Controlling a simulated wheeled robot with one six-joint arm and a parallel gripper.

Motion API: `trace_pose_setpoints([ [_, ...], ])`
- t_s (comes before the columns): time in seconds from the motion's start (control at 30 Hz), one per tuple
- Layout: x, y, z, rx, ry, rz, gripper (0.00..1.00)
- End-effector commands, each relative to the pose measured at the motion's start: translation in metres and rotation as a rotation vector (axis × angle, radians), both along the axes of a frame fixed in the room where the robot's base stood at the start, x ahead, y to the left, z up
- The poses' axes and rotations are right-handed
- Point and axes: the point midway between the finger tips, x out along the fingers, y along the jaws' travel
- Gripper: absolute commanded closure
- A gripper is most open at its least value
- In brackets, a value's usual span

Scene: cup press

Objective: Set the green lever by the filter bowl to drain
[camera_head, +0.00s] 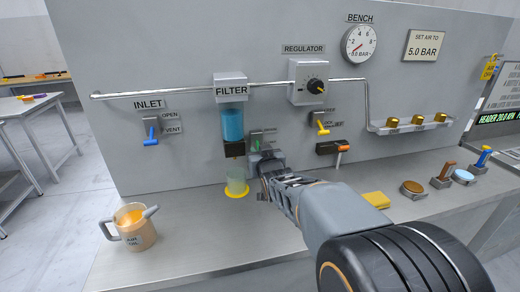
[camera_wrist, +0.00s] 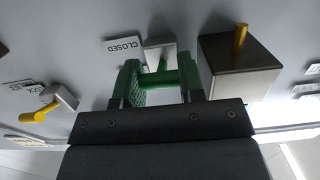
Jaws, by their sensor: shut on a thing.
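The green lever (camera_head: 258,146) is on the grey panel, just right of the blue filter bowl (camera_head: 232,123). In the wrist view, the green lever (camera_wrist: 162,76) runs between the green-padded fingers of my gripper (camera_wrist: 160,84), with its pale mount behind. My gripper (camera_head: 268,172) is shut on the lever; it hides part of the lever and its label plate in the head view. A plate reading CLOSED (camera_wrist: 123,46) shows upside down beside the lever mount. Which setting the lever points to, I cannot tell.
A dark block (camera_head: 234,149) sits under the filter bowl, above a pale green cup (camera_head: 237,182). A yellow lever (camera_head: 322,129) is to the right, a blue inlet lever (camera_head: 151,140) to the left. An oil jug (camera_head: 134,229) stands on the bench at front left.

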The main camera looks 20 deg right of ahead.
Motion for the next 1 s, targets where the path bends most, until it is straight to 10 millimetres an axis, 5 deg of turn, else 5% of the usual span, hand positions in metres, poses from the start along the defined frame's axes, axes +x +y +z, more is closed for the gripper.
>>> trace_pose_setpoints([
  [0.2,-0.002,0.0,0.022,0.034,0.17,0.0,0.88],
  [1.0,0.0,0.0,0.046,0.133,0.663,0.0,0.88],
])
